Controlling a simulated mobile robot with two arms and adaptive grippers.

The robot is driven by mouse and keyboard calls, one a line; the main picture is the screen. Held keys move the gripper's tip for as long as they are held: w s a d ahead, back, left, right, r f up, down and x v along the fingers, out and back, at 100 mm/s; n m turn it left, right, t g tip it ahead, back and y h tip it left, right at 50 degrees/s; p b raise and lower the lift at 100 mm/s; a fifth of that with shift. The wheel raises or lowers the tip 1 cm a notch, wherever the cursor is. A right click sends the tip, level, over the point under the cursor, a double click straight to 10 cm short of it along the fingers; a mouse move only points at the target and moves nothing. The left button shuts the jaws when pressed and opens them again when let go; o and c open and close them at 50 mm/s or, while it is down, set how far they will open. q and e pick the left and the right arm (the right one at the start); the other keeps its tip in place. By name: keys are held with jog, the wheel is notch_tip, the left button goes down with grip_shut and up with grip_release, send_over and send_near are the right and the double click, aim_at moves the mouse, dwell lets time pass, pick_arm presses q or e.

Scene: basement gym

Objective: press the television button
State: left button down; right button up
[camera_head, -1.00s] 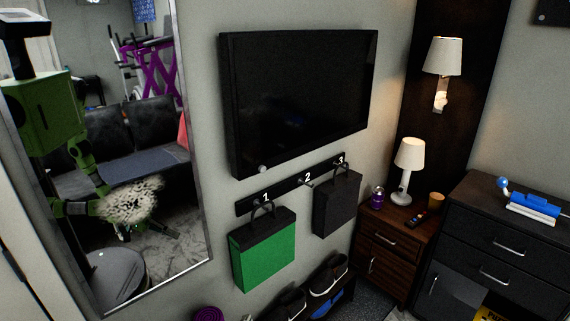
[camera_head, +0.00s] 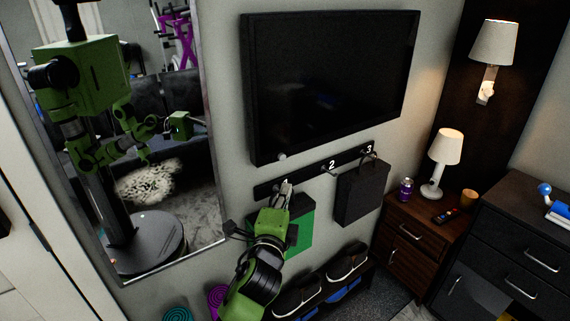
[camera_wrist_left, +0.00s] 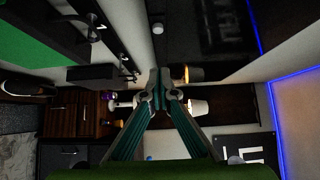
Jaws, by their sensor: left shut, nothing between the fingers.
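The television (camera_head: 330,85) hangs on the wall with a dark screen. Its small round pale button (camera_head: 282,157) is at the lower left corner. In the left wrist view the button (camera_wrist_left: 157,28) shows above the fingertips, beside the dark television (camera_wrist_left: 210,35). My left gripper (camera_head: 286,186) is a little below the button in the head view, in front of the hook rail, apart from the button in the picture. In the left wrist view its fingers (camera_wrist_left: 160,76) are together and empty. My right gripper is not directly in view.
A numbered hook rail (camera_head: 345,158) runs under the television, with a black bag (camera_head: 362,192) and a green bag (camera_head: 303,232) partly behind my arm. A mirror (camera_head: 212,150) stands left. Shoes (camera_head: 345,262) sit below; a nightstand (camera_head: 415,225) stands right.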

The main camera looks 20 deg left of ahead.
pick_arm(q)
jog(key=p, duration=0.2)
send_near(282, 157)
jog(key=w+d, duration=0.4)
jog(key=w+a, duration=0.1)
jog(key=w+a+p, duration=0.1)
jog(key=w+a, duration=0.1)
jog(key=shift+a+f, duration=0.2)
jog(key=shift+a, duration=0.1)
